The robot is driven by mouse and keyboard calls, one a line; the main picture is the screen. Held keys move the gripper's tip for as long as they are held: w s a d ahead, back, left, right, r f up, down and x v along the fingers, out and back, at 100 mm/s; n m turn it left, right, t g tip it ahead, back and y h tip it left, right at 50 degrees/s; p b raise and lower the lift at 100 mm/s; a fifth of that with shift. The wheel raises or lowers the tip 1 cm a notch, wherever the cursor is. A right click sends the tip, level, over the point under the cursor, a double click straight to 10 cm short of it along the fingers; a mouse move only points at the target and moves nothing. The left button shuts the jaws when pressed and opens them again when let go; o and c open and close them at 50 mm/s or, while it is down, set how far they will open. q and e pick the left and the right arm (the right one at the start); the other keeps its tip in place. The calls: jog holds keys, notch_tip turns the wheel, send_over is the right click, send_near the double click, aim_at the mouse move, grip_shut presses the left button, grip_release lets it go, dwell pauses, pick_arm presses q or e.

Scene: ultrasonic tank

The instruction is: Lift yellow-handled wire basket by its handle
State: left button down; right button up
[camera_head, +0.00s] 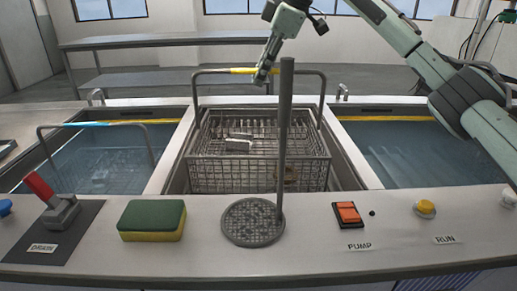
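The yellow-handled wire basket (215,177) sits in the middle tank opening, with metal parts inside it. Its grey bail handle stands upright, and the yellow grip (243,71) is at the top. My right gripper (262,78) comes down from the upper right and its fingers overlap the yellow grip in the picture. The fingers look close together, but I cannot tell whether they hold the grip or are just in front of it. My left gripper is not in view.
A grey upright rod on a round perforated base (252,222) stands in front of the basket. A blue-handled basket (92,125) sits in the left tank. The right tank (410,150) holds liquid. A sponge (152,220), red lever (40,187) and pump switch (348,213) line the front ledge.

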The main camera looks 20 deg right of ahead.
grip_shut()
jog(key=shift+r, duration=0.1)
jog(key=shift+w+r, duration=0.1)
jog(key=shift+r, duration=0.25)
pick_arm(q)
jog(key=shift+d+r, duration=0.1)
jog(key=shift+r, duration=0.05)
pick_arm(e)
notch_tip(320, 180, up, 19)
dwell(1.0)
